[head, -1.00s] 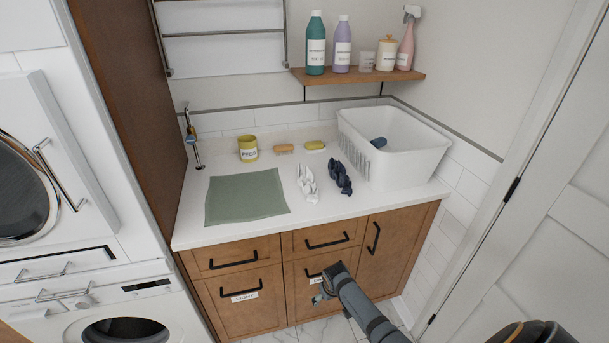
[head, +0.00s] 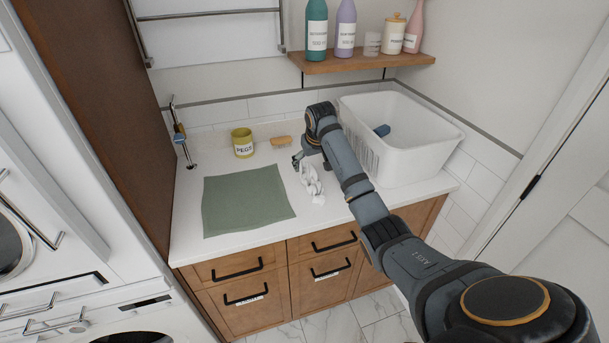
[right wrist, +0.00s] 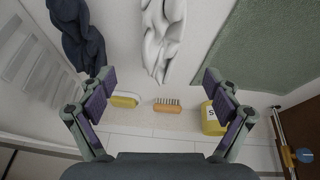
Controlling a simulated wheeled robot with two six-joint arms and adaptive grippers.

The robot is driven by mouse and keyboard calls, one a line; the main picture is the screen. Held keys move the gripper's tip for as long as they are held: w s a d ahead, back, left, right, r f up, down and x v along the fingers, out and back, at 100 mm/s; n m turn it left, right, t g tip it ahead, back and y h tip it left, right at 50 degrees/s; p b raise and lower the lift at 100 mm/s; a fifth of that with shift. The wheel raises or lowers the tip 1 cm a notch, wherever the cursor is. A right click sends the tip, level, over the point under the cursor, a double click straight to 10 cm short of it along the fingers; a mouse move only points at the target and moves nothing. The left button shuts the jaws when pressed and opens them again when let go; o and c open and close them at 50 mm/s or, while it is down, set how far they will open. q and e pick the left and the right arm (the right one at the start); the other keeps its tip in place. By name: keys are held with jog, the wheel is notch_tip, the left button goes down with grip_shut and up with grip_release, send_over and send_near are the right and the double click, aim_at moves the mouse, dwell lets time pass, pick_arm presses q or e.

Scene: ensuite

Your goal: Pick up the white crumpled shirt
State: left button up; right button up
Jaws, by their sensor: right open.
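The white crumpled shirt (head: 313,184) lies on the white countertop, just right of the green mat. In the right wrist view the shirt (right wrist: 163,38) hangs in from the top edge, ahead of and between the finger lines. My right gripper (head: 297,160) is over the counter at the shirt's far end, partly hidden by its own wrist. Its fingers (right wrist: 158,84) are spread wide with nothing between them. I cannot tell its exact height above the counter. A dark blue crumpled cloth (right wrist: 80,35) lies beside the shirt; my arm hides it in the head view. My left gripper is not in view.
The green mat (head: 246,201) lies flat at left. A yellow peg pot (head: 242,143), a wooden brush (head: 281,141) and a yellow brush (right wrist: 124,101) stand along the back. A white basket (head: 421,155) is at right. A shelf (head: 362,62) with bottles hangs above.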

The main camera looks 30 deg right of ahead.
aim_at(312, 172)
jog(key=shift+s+d+f, duration=0.1)
jog(key=shift+s+f, duration=0.15)
jog(key=shift+f, duration=0.45)
jog(key=x, duration=0.3)
jog(key=shift+r+p, duration=0.1)
jog(key=shift+p, duration=0.25)
jog(key=p+x, duration=0.1)
jog(key=x, duration=0.1)
jog(key=shift+w+f, duration=0.25)
jog(key=x, duration=0.2)
jog(key=shift+w+f, duration=0.1)
jog(key=shift+f, duration=0.15)
jog(key=shift+w+f, duration=0.15)
jog(key=shift+f, duration=0.15)
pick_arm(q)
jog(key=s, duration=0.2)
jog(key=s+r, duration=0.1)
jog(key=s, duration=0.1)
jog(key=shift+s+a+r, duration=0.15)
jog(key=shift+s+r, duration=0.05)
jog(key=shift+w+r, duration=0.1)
pick_arm(e)
jog(key=shift+f, duration=0.2)
